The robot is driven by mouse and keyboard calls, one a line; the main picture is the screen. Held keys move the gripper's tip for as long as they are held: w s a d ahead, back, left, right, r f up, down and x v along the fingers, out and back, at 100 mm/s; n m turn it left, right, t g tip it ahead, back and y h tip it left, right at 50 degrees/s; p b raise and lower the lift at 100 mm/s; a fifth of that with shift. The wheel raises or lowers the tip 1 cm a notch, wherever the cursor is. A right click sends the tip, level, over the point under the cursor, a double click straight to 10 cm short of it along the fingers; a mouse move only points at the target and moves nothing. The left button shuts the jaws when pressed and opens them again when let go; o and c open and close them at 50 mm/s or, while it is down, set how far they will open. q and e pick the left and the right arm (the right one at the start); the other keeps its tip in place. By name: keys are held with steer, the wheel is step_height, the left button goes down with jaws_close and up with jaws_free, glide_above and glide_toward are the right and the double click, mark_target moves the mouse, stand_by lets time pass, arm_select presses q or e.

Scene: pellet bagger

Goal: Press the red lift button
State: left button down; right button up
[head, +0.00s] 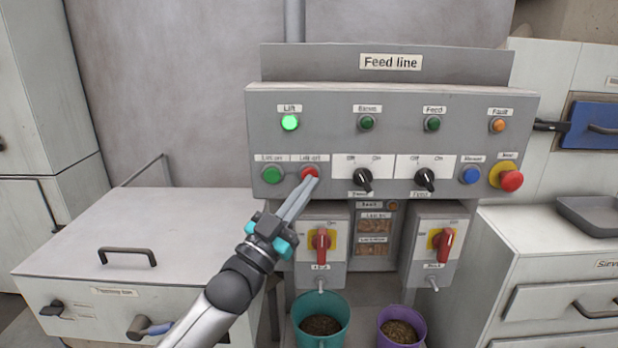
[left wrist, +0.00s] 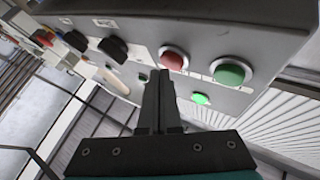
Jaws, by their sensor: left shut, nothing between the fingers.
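The red lift button (head: 310,174) is on the grey Feed line panel, under a small label and right of the green lift button (head: 271,174). The round Lift lamp (head: 290,123) above them glows bright green. My left gripper (head: 311,183) is shut and empty, its fingertips at the lower edge of the red button in the head view and partly covering it. In the left wrist view the fingertips (left wrist: 159,74) lie just beside the red button (left wrist: 173,60). I cannot tell whether they touch it. My right gripper is not in view.
Black selector knobs (head: 363,179), a blue button (head: 470,175) and a red emergency button (head: 511,181) sit further right on the panel. Red-handled switches (head: 321,245) are below. A teal bucket (head: 321,325) and a purple bucket (head: 402,330) hold pellets. A white chest (head: 190,235) stands at left.

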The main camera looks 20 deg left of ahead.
arm_select(q)
steer(key=shift+w+a, duration=0.1)
steer(key=shift+w, duration=0.3)
stand_by(0.6)
steer(key=shift+s, duration=0.1)
steer(key=shift+s+d+p, duration=0.2)
steer(key=shift+s+p, duration=0.3)
steer(key=shift+s, duration=0.15)
steer(key=s+d+p, duration=0.1)
steer(key=s+p, duration=0.2)
steer(key=s, duration=0.2)
steer(key=shift+s+d+p, duration=0.35)
steer(key=shift+s, duration=0.05)
